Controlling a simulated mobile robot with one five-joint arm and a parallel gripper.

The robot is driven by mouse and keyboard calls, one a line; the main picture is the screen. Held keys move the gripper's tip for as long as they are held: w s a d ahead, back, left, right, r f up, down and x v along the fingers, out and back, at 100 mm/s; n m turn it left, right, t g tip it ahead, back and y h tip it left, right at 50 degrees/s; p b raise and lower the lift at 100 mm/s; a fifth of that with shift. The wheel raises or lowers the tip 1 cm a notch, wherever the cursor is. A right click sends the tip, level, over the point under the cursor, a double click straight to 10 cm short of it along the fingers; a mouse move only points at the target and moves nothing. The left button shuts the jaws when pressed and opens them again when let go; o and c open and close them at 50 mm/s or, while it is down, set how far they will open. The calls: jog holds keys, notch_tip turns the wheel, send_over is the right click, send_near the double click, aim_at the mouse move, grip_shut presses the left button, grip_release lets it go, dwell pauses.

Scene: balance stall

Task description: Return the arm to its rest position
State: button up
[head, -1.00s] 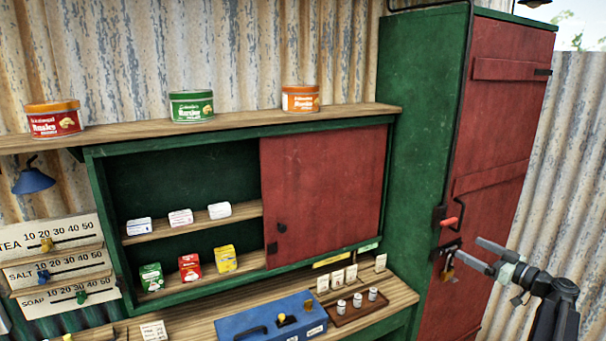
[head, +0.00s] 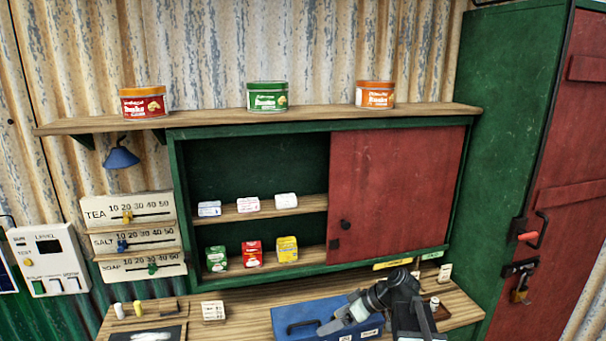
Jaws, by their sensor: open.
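My arm shows at the bottom right of the middle in the head view, folded low in front of the counter. My gripper (head: 338,322) points left and down, in front of the blue box (head: 296,314) on the counter. Its jaws are open and nothing shows between them. The arm hides part of the blue box and most of the small tray of weights to the right.
A wooden counter (head: 250,300) runs below a green cabinet with a red sliding door (head: 395,195). Tins stand on the top shelf (head: 215,121). A tall red-doored locker (head: 575,210) stands at right. A slider board (head: 130,240) and white panel (head: 50,260) are at left.

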jog(key=s+a+f+m+g+h, duration=0.1)
jog(key=s+f+m+g+h, duration=0.1)
jog(key=s+f+h, duration=0.4)
jog(key=s+d+m+h, duration=0.2)
jog(key=s+d+m, duration=0.3)
jog(key=d+m, duration=0.3)
jog(key=shift+d+f+g, duration=0.15)
jog(key=shift+f+g, duration=0.25)
jog(key=shift+f, duration=0.05)
